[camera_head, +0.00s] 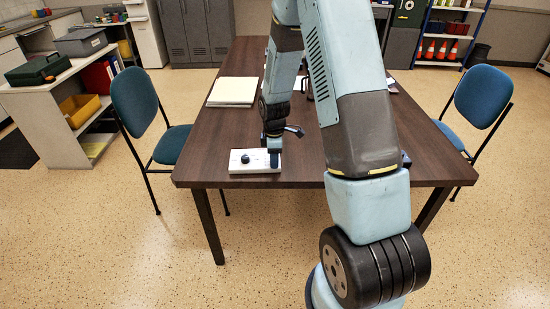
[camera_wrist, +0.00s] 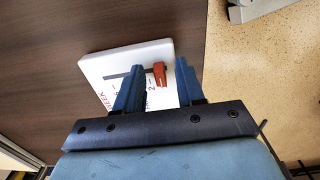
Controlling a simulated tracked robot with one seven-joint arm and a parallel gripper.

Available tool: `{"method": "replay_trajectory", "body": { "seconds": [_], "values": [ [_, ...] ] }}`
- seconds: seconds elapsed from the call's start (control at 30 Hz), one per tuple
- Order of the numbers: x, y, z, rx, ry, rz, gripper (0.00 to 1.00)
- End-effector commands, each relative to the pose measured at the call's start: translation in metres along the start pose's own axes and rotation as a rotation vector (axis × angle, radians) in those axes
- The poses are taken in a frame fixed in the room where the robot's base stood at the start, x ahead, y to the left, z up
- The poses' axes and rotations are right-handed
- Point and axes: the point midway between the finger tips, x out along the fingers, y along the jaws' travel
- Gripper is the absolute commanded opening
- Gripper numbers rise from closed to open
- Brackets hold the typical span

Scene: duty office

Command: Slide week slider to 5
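The week slider panel is a white box (camera_head: 236,168) near the front left of the table. In the wrist view the white panel (camera_wrist: 155,54) shows a dark slot, red print reading WEEK, and some numbers partly covered by my fingers. The orange-red slider knob (camera_wrist: 159,75) stands toward the right end of the slot. My gripper (camera_wrist: 158,70) is open, with one blue finger on each side of the knob and visible gaps to both. In the head view my gripper (camera_head: 274,151) is low over the panel's right end, and the slider knob is hidden there.
A paper stack (camera_head: 233,91) lies farther back on the brown table (camera_head: 205,140). Blue chairs stand at left (camera_head: 135,102) and right (camera_head: 482,97). The tabletop left of the panel is clear.

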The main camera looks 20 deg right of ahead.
Motion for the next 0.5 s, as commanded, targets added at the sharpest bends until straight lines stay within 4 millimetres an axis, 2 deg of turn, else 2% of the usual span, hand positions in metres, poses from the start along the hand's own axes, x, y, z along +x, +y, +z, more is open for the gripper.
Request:
{"method": "replay_trajectory", "body": {
  "seconds": [0.07,0.43,0.5],
  "values": [
    [-0.0001,0.0000,-0.0001,0.000,0.000,0.000,0.37],
    [-0.0004,-0.0001,-0.0003,-0.001,0.000,0.000,0.02],
    [-0.0004,-0.0001,-0.0004,-0.001,0.000,0.000,0.00]
  ]
}}
